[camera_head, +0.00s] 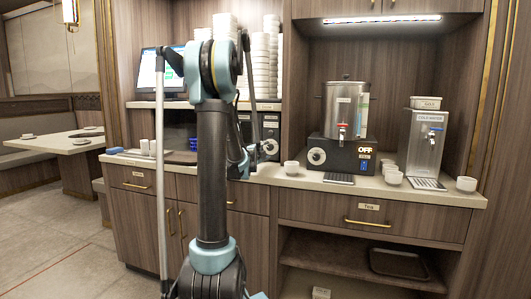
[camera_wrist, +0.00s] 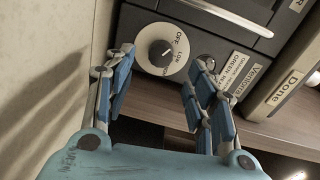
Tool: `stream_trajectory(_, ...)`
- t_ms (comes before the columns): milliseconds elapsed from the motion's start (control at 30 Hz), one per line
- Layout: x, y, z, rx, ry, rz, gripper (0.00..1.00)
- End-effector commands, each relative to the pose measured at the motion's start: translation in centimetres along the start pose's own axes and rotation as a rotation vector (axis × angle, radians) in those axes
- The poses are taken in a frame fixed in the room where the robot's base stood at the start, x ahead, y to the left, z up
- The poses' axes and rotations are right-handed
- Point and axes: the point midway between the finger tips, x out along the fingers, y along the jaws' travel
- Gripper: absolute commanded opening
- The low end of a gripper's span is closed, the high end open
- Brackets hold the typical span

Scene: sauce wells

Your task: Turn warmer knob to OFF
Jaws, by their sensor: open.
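A round white dial with a dark knob (camera_wrist: 160,52) shows at the top of the wrist view, on a dark panel. Words on it read OFF and LOW; its exact setting is too small to tell. My gripper (camera_wrist: 163,64) is open, with blue-padded fingers apart on either side below the dial, and nothing is between them. I cannot tell whether a finger touches the panel. In the head view, a similar dial (camera_head: 270,147) sits on a dark appliance just right of my gripper (camera_head: 243,165), which my arm partly hides.
Another dial (camera_head: 317,156) is on the dark base under a steel urn (camera_head: 345,105), beside an OFF display. A cold water dispenser (camera_head: 424,140) and several white cups stand at right. Stacked white bowls (camera_head: 264,65) are above the appliance. A Done-labelled box (camera_wrist: 285,92) is at right.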

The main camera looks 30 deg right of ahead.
Motion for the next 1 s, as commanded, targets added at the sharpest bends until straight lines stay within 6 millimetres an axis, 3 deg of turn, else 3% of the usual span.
stream_trajectory(200, -3.4, 0.0, 0.1, 0.001, -0.002, 0.0, 0.51)
stream_trajectory(400, -4.9, 0.1, 0.1, 0.0, -0.001, 0.001, 0.51)
stream_trajectory(1000, -5.2, 0.0, 0.1, -0.001, -0.002, 0.0, 0.51)
